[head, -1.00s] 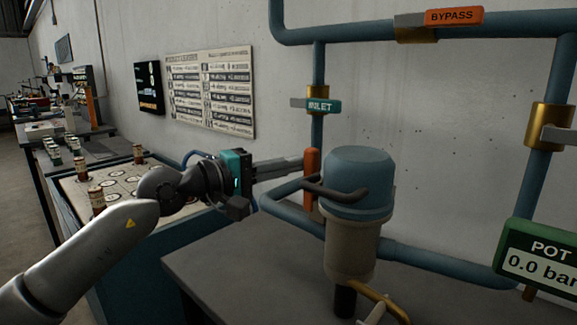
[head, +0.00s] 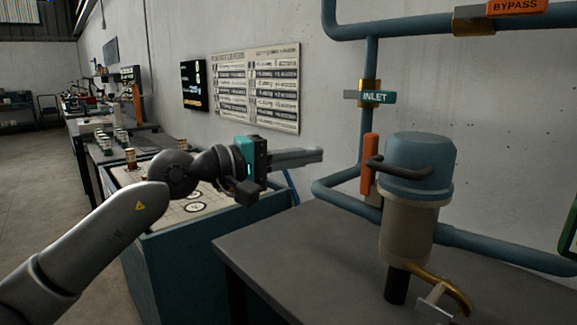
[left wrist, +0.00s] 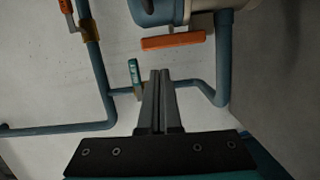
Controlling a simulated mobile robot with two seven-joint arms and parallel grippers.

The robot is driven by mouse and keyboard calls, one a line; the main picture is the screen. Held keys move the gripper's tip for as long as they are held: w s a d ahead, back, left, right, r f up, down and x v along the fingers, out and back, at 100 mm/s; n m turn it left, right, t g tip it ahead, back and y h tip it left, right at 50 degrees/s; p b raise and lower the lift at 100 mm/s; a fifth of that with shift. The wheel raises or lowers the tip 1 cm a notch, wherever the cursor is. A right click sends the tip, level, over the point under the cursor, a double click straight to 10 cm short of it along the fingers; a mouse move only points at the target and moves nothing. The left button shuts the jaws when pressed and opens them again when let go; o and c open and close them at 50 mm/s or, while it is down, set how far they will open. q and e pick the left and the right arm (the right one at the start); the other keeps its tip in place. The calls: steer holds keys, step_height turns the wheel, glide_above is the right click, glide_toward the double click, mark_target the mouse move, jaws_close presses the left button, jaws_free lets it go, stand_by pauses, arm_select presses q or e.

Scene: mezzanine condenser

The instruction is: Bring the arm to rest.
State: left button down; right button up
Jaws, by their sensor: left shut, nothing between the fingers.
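My left gripper (head: 318,155) reaches in from the left in the head view, held level in the air in front of the wall. Its fingers are shut and empty; they also show closed together in the left wrist view (left wrist: 160,75). In the head view the fingertips are apart from the orange handle (head: 369,163) and the blue-capped pot (head: 418,170) to their right. In the left wrist view the orange handle (left wrist: 172,40) and the green inlet tag (left wrist: 135,78) lie beyond the fingers. My right gripper is not in view.
Blue pipes (head: 372,60) run along the wall, with the INLET tag (head: 376,97) and BYPASS tag (head: 518,6). The grey bench (head: 290,250) carries the pot. A blue-sided table (head: 190,262) with a bottle (head: 131,160) stands below my arm. Open floor (head: 35,180) lies at the left.

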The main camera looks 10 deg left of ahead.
arm_select(q)
steer(key=shift+s+a, duration=0.35)
steer(key=shift+a, duration=0.1)
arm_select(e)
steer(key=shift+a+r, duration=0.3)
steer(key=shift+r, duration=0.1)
arm_select(q)
steer(key=shift+d, duration=0.1)
